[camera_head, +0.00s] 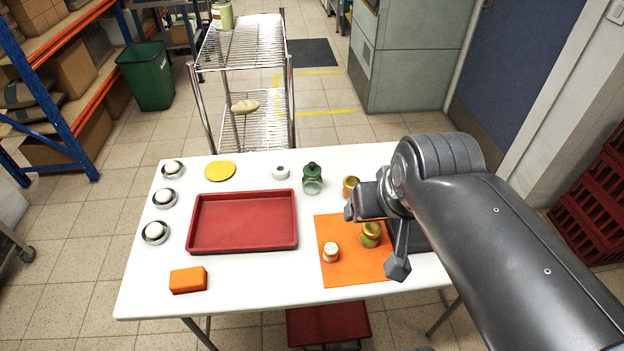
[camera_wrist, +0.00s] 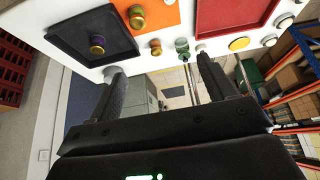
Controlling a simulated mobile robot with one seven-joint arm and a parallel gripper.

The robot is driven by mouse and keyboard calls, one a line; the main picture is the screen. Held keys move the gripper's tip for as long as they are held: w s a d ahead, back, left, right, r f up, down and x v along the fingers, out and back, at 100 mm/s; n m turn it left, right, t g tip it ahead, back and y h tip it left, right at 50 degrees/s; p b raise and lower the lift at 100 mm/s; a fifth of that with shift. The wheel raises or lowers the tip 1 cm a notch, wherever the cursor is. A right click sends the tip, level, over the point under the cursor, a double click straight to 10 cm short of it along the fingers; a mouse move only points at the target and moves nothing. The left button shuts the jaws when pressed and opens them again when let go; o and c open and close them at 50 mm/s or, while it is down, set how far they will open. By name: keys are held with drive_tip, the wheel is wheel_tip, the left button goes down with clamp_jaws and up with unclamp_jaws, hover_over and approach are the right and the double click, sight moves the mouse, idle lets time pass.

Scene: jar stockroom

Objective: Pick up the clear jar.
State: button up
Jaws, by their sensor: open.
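The clear jar (camera_head: 312,182) is see-through glass with a dark green lid. It stands upright near the far edge of the white table, behind the orange mat. It also shows small in the wrist view (camera_wrist: 183,52), beyond my fingers. My gripper (camera_wrist: 160,72) is open, with nothing between its two fingers. In the head view my gripper hangs over the right part of the table, to the right of the clear jar and apart from it.
An amber jar (camera_head: 350,187) is near the clear jar. A red tray (camera_head: 243,249) lies left. A dark tray (camera_wrist: 75,50) holds another jar (camera_wrist: 97,46).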

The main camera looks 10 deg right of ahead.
drive_tip(key=shift+o, duration=0.5)
drive_tip(key=shift+w, duration=0.1)
drive_tip(key=n+g+y, duration=0.1)
drive_tip(key=n, duration=0.1)
hover_over(313, 170)
drive_tip(key=s, duration=0.4)
wheel_tip(313, 170, down, 20)
drive_tip(key=x, duration=0.6)
drive_tip(key=shift+w+d, duration=0.1)
drive_tip(key=shift+d+x, duration=0.1)
drive_tip(key=shift+x, duration=1.3)
drive_tip(key=shift+d+x, duration=0.15)
drive_tip(key=shift+x, duration=1.2)
